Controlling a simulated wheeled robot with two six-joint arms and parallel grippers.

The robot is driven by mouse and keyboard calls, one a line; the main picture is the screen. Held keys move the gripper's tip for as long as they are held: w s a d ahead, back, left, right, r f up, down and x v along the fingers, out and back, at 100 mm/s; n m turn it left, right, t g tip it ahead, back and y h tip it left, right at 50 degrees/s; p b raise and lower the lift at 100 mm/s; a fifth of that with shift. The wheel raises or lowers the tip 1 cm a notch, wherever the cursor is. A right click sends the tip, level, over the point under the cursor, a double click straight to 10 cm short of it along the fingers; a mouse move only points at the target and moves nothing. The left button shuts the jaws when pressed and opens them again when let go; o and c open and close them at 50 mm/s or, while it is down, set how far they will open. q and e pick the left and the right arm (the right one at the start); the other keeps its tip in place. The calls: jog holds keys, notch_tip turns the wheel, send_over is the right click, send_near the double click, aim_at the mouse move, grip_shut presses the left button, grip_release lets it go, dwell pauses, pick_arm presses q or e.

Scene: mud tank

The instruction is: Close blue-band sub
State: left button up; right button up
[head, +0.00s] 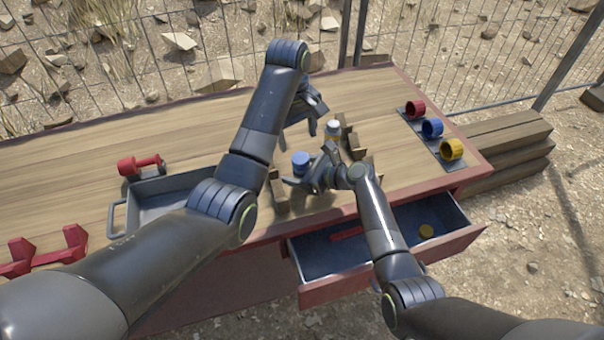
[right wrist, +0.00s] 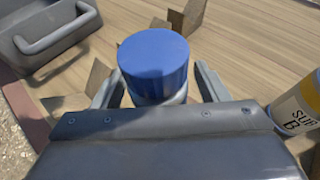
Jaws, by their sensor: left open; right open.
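A container with a blue top (head: 301,159) stands upright on the table. In the right wrist view the blue top (right wrist: 154,62) sits on a pale body, mostly hidden below it. My right gripper (head: 308,182) is open, with its fingers on either side of this container; I cannot tell whether they touch it. My left gripper (head: 298,124) is open above the table, behind the blue-topped container. A second container (head: 333,131) stands beside them; its yellow band and "SUB B" label (right wrist: 296,107) show in the right wrist view.
A rack at the right holds red (head: 415,108), blue (head: 432,128) and yellow (head: 451,150) cap-like pieces. Wooden blocks (head: 278,192) stand near the containers. An open drawer (head: 462,236) juts from the front. A grey tray (head: 150,187) and a red tool (head: 140,165) are at left.

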pick_arm(q)
jog(key=shift+r+p, duration=0.3)
pick_arm(e)
jog(key=v, duration=1.7)
jog(key=shift+r, duration=0.2)
jog(key=shift+s+d, duration=0.1)
jog(key=shift+d, duration=0.05)
